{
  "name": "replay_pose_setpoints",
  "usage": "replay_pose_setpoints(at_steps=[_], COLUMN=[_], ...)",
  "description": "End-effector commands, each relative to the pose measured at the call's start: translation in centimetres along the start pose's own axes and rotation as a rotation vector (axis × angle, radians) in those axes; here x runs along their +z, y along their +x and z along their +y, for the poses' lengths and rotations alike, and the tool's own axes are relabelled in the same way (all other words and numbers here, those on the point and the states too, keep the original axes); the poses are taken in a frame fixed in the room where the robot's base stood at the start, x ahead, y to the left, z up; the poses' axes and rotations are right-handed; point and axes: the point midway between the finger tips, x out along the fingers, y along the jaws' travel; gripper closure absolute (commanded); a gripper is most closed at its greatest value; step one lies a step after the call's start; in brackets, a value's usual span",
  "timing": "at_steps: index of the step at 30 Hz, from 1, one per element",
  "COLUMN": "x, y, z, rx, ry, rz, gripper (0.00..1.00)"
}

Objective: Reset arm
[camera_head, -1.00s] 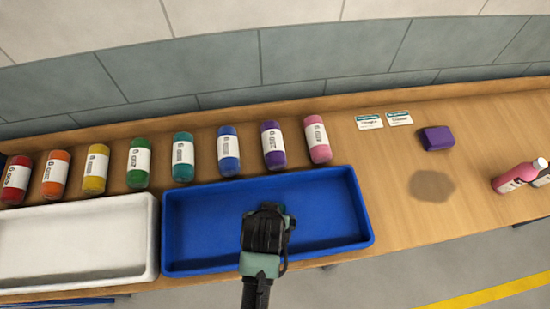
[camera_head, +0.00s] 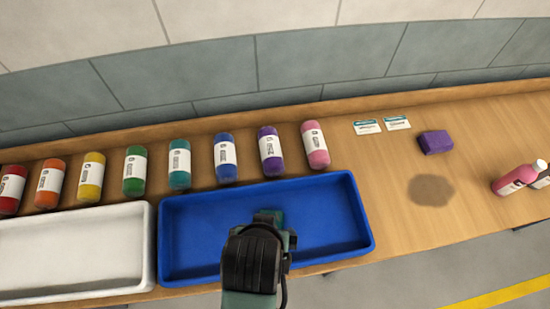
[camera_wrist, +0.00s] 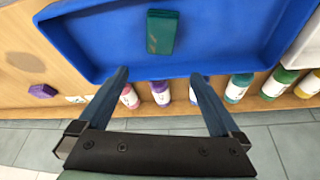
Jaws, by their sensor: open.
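My gripper (camera_head: 254,250) is over the front middle of the blue tray (camera_head: 335,205) in the head view, seen from behind. In the wrist view my gripper (camera_wrist: 160,75) has its two fingers wide apart with nothing between them. A dark green block (camera_wrist: 162,32) lies in the blue tray (camera_wrist: 235,35), beyond the fingertips and apart from them. In the head view the block is mostly hidden behind my gripper.
Several coloured bottles (camera_head: 225,158) lie in a row behind the trays. A white tray (camera_head: 75,250) is at left. A purple block (camera_head: 435,142), two cards (camera_head: 382,125), a dark round patch (camera_head: 431,190) and a pink bottle (camera_head: 515,179) are on the wooden bench at right.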

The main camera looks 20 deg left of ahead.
Motion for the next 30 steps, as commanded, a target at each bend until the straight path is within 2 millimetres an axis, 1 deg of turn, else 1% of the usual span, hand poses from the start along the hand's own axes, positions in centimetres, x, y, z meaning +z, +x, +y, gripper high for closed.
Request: replay_pose_setpoints(at_steps=[8, 10, 11, 14, 15, 16, 17, 18, 20, 21, 23, 24, 26, 27, 29, 30], x=[0.0, -0.8, -1.6, -5.8, -8.1, -10.0, -12.0, -14.5, -18.1, -20.3, -23.1, -24.8, -26.9, -28.0, -29.2, -29.7], y=[0.0, -0.1, -0.2, -1.3, -2.2, -3.1, -4.1, -5.7, -8.5, -10.6, -14.0, -16.5, -20.5, -23.3, -27.7, -30.6], z=[0.0, 0.1, 0.3, 1.1, 1.6, 2.1, 2.6, 3.4, 4.6, 5.4, 6.6, 7.5, 8.6, 9.3, 10.3, 10.9], rx=[0.000, 0.002, 0.004, 0.016, 0.024, 0.031, 0.040, 0.052, 0.073, 0.088, 0.113, 0.131, 0.160, 0.180, 0.214, 0.236], ry=[0.000, 0.004, 0.008, 0.028, 0.038, 0.047, 0.056, 0.067, 0.081, 0.090, 0.101, 0.107, 0.113, 0.116, 0.118, 0.117], rz=[0.001, 0.024, 0.048, 0.180, 0.256, 0.320, 0.388, 0.481, 0.620, 0.713, 0.851, 0.943, 1.080, 1.173, 1.311, 1.401], gripper=[0.00, 0.00, 0.00, 0.00, 0.00, 0.00, 0.00, 0.00, 0.00, 0.00, 0.00, 0.00, 0.00, 0.00, 0.00, 0.00])
